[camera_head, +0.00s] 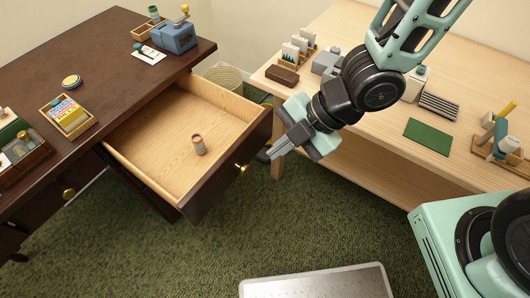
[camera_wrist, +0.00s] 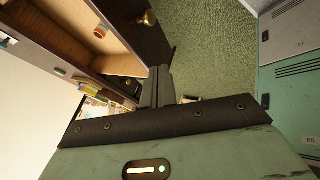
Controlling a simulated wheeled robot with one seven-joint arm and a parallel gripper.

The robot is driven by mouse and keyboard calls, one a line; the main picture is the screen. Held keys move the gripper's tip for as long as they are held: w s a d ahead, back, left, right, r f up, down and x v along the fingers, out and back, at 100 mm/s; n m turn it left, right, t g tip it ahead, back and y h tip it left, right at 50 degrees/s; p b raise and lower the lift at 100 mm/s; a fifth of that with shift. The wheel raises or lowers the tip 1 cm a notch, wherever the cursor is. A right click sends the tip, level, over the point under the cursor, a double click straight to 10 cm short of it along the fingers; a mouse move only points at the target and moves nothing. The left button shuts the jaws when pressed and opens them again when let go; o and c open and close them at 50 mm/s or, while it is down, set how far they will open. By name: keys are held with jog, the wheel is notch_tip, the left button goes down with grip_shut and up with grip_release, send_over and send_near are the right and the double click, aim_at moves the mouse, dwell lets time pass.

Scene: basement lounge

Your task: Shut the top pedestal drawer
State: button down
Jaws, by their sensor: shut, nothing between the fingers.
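The top pedestal drawer (camera_head: 228,172) of the dark brown desk is pulled well out. Its interior is pale wood, and a small orange-and-grey cylinder (camera_head: 198,145) stands inside. A brass knob (camera_head: 241,168) is on its dark front. My gripper (camera_head: 268,154) is shut and empty, just outside the drawer front near its right end, to the right of the knob. In the wrist view the shut fingers (camera_wrist: 161,72) point towards the dark drawer front (camera_wrist: 142,36), with the knob (camera_wrist: 150,18) above them. I cannot tell whether the fingertips touch the front.
A light wood table (camera_head: 375,135) with several small items stands close right of my gripper. Green carpet (camera_head: 265,225) is open in front.

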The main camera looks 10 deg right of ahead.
jog(key=b, duration=0.4)
send_near(224, 172)
notch_tip(224, 172, down, 4)
jog(key=s, duration=0.3)
jog(key=shift+w+a+r+p, duration=0.1)
jog(key=shift+w+a+p, duration=0.3)
jog(key=shift+w+a, duration=1.05)
jog(key=shift+w, duration=0.1)
